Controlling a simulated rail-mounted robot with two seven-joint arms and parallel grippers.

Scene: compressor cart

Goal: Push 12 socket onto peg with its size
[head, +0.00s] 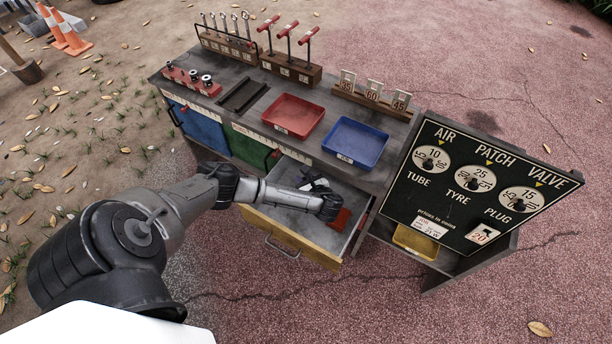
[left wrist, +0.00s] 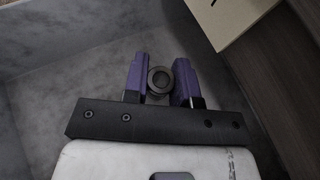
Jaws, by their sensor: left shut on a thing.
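My left gripper (left wrist: 160,74) is shut on a dark round socket (left wrist: 159,81), held between its two purple fingers in the left wrist view. Its size mark cannot be read. The gripper is at the pulled-out, yellow-fronted drawer (head: 290,241), with the grey drawer floor behind it; whether the socket touches the floor is unclear. In the head view my arm and hand hide the fingertips. A red rail (head: 191,80) with a few sockets and pegs stands at the left of the cart top; its labels are too small to read. My right gripper is not in view.
Red tray (head: 293,115) and blue tray (head: 355,142) sit on the cart top. T-handle tools (head: 288,50) and numbered tags (head: 373,92) stand in racks behind. A black sign board (head: 478,184) rises at the right. A red piece (head: 341,219) lies in the drawer.

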